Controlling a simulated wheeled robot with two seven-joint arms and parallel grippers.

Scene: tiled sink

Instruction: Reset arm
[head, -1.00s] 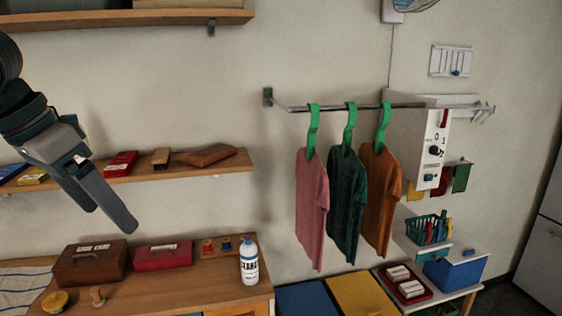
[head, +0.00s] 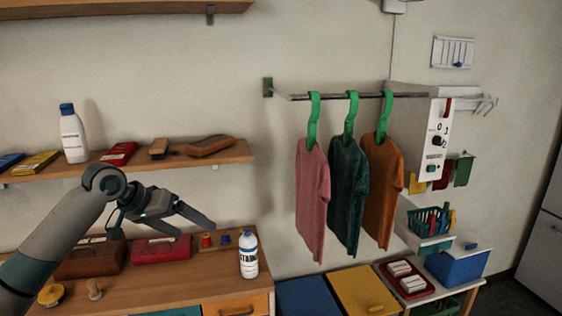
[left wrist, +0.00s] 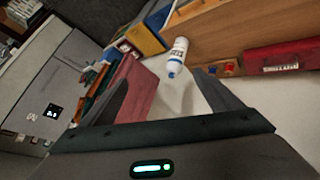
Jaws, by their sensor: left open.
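My left gripper (head: 170,227) is in the lower left of the head view, in front of the wooden counter. Its fingers are spread and nothing is between them. In the left wrist view its two fingers (left wrist: 168,98) are apart, with a white bottle (left wrist: 176,60) seen beyond them. In the head view that bottle (head: 248,257) stands upright on the counter, right of and apart from the gripper. My right gripper is not in view.
A shelf (head: 215,160) on the wall holds a white bottle (head: 72,138), brushes and small boxes. Red box (head: 160,249) sits behind the gripper. Pink (head: 312,200), green and orange shirts hang from a rail (head: 350,96) at right. Wall between shelf and shirts is clear.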

